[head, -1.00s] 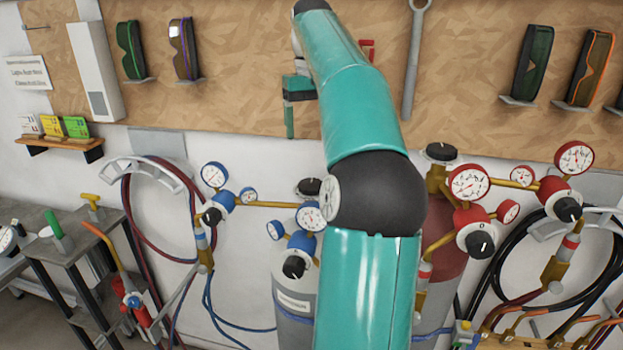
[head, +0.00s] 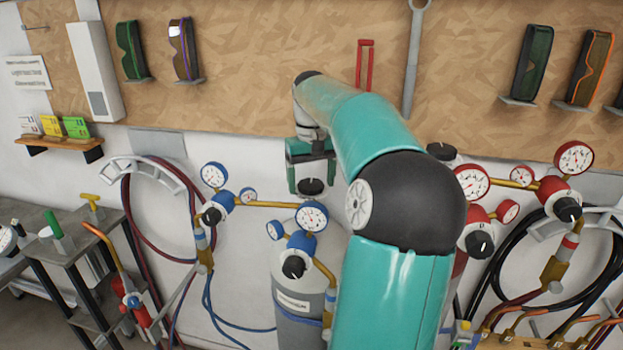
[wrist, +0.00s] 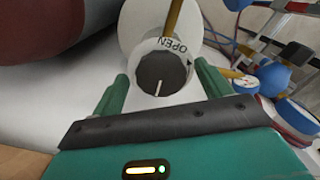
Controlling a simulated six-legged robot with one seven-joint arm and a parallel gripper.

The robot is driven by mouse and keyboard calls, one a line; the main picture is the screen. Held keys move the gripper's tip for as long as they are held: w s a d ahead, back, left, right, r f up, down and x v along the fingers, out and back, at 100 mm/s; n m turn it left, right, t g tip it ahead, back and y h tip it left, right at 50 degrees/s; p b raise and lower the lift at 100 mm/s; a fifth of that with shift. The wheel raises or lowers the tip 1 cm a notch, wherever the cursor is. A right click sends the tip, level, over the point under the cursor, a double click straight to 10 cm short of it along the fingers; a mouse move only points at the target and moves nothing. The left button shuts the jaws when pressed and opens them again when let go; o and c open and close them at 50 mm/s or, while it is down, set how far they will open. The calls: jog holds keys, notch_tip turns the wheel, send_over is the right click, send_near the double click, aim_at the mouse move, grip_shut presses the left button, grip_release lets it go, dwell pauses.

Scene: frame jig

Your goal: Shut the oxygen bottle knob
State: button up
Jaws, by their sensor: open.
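The oxygen bottle (head: 287,325) is the grey cylinder with blue-rimmed gauges, partly behind my arm in the head view. Its black knob (head: 311,187) is on top, and also shows in the wrist view (wrist: 160,73) with a white pointer line and a ring marked OPEN. My gripper (head: 311,176) is open and points down at the knob. In the wrist view, one green finger is on each side of the knob, with gaps showing. I cannot tell how far down the fingers reach around it.
A dark red bottle (wrist: 60,25) stands close beside the oxygen bottle. Blue-rimmed gauges (head: 312,216) and brass pipes sit just below and beside the knob. Red-rimmed gauges (head: 471,182) and hoses are at the right.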

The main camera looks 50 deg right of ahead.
aim_at(311, 184)
jog(key=c, duration=1)
jog(key=shift+m, duration=0.8)
jog(key=o, duration=1)
jog(key=shift+r, duration=0.15)
notch_tip(311, 184, up, 14)
jog(key=shift+f, duration=0.2)
